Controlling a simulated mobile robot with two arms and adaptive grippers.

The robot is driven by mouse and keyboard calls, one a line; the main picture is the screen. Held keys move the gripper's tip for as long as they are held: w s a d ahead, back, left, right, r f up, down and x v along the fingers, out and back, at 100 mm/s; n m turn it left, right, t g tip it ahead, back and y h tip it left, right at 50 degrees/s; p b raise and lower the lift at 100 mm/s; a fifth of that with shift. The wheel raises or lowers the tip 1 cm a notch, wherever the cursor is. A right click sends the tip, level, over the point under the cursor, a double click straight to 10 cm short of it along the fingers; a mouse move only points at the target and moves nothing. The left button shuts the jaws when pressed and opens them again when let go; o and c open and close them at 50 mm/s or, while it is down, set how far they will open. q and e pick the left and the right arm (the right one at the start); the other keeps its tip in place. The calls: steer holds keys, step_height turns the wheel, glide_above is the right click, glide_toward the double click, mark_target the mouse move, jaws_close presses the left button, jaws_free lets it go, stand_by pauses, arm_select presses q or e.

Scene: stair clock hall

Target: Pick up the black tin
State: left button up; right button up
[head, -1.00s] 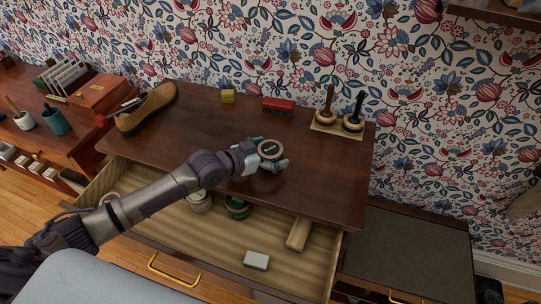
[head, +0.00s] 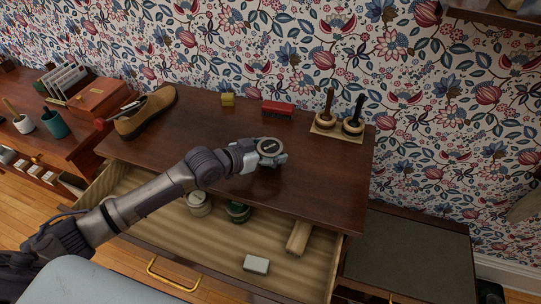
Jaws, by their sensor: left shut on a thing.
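The black tin (head: 269,147) is a small round tin with a dark lid and a pale label. It is in my left gripper (head: 271,155), over the middle of the brown wooden top (head: 198,128). My left gripper is shut on the tin, with its fingers around the tin's sides. I cannot tell whether the tin touches the top or is just above it. My right gripper is not in view.
Below, an open drawer (head: 215,236) holds a pale tin (head: 198,203), a green tin (head: 238,211), a wooden block (head: 299,236) and a grey block (head: 256,264).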

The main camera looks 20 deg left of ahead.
arm_select(q)
step_height(320, 180, up, 2)
steer(key=s+d+r+b, duration=0.1)
steer(key=s+d+r, duration=0.3)
steer(key=d+r, duration=0.3)
steer(key=d, duration=0.4)
steer(key=shift+b, duration=0.4)
